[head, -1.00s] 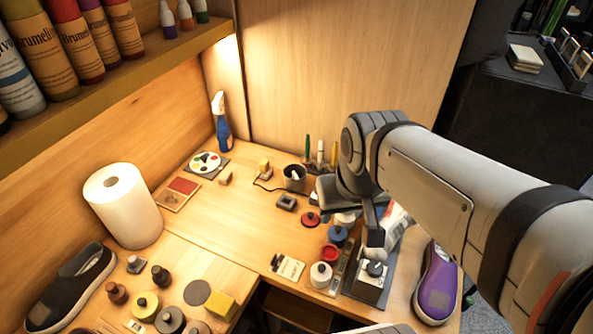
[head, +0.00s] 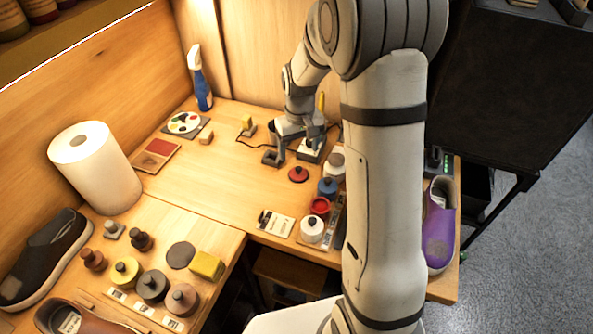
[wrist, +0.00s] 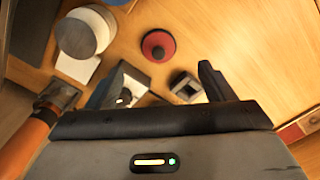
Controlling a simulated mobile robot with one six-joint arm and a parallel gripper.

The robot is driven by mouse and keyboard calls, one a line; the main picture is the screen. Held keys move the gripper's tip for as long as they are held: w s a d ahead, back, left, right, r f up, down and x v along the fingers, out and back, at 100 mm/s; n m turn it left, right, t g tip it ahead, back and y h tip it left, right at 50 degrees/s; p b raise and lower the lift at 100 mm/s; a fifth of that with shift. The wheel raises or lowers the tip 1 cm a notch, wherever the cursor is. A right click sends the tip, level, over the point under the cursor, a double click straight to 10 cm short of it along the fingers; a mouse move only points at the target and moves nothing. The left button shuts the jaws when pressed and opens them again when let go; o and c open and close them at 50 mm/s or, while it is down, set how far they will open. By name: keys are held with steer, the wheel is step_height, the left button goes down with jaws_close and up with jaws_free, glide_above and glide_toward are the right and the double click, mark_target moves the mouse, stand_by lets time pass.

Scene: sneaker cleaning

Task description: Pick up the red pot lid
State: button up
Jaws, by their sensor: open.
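The red pot lid (head: 298,174) is a small red disc with a dark knob, lying flat on the wooden table. In the wrist view the lid (wrist: 158,46) shows just beyond my fingertips, roughly centred between them. My gripper (head: 290,157) is low over the table behind the lid, open and apart from it. In the wrist view my gripper (wrist: 163,70) has its two fingers spread with nothing held between them. The open red pot (head: 319,206) stands to the front right of the lid.
A blue pot (head: 327,187) and a white pot (head: 312,229) stand beside the red pot. A small grey block (wrist: 186,86) lies near my right finger in the wrist view. A paper roll (head: 95,170) is at left. The table left of the lid is mostly clear.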

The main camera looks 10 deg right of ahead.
mark_target(299, 168)
steer(key=shift+w+f, duration=0.2)
steer(key=shift+f, duration=0.35)
steer(key=shift+w+f, duration=0.2)
steer(key=shift+f, duration=0.3)
step_height(299, 168, down, 7)
steer(key=shift+w+d+f+p, duration=0.1)
steer(key=shift+w+f+p, duration=0.1)
steer(key=shift+p, duration=0.15)
steer(key=shift+c, duration=0.5)
steer(key=c, duration=0.9)
